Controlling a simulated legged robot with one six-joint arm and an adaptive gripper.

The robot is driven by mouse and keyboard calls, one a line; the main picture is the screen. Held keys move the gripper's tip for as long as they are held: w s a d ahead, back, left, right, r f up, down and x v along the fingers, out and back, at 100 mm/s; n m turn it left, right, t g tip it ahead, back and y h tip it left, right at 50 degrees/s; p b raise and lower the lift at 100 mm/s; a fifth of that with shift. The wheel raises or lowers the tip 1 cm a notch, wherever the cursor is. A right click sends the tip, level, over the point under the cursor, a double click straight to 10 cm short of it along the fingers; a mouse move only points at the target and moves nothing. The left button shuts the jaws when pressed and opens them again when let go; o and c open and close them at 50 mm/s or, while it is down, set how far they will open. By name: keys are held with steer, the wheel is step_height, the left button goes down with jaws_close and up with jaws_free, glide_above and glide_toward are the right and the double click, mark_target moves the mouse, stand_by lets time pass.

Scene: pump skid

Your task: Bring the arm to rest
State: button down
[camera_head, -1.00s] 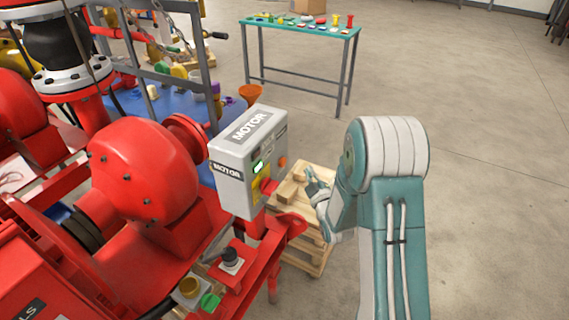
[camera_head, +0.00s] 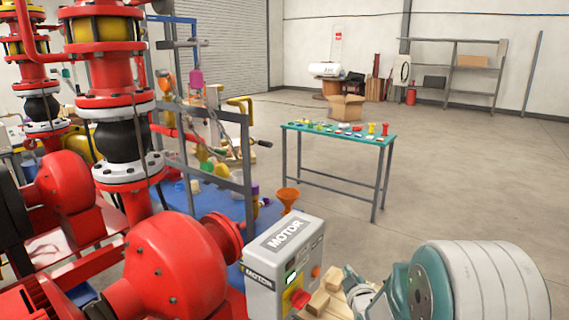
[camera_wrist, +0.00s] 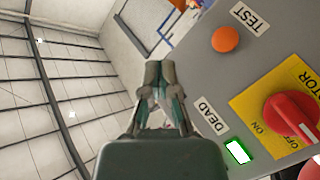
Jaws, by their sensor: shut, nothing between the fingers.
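My gripper (camera_wrist: 163,78) is shut and empty in the wrist view, its two fingertips together beside the grey motor box. In the body view my arm's big teal and white joint fills the lower right, and the gripper is mostly cut off or hidden there. The grey motor box (camera_head: 292,243) stands just left of my arm. In the wrist view its face shows a red rotary knob (camera_wrist: 291,115) on a yellow plate, an orange test button (camera_wrist: 226,39) and a lit green window (camera_wrist: 238,151). The fingers appear clear of the knob.
Red pump housings (camera_head: 178,265) and piping crowd the left. A wooden pallet with blocks (camera_head: 326,296) lies behind the motor box, close to my arm. A teal-topped table (camera_head: 345,136) with small parts stands farther back. Open concrete floor (camera_head: 470,185) lies to the right.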

steer(key=s+r+m+g+h, duration=0.2)
steer(key=s+r+m+g, duration=0.3)
steer(key=s+r, duration=0.65)
steer(key=s+a+m+g, duration=0.1)
steer(key=s+m+g, duration=0.3)
steer(key=s, duration=1.8)
steer(key=shift+s+a+g+y, duration=0.3)
steer(key=shift+a+g, duration=0.1)
steer(key=shift+g, duration=0.4)
steer(key=shift+w, duration=0.1)
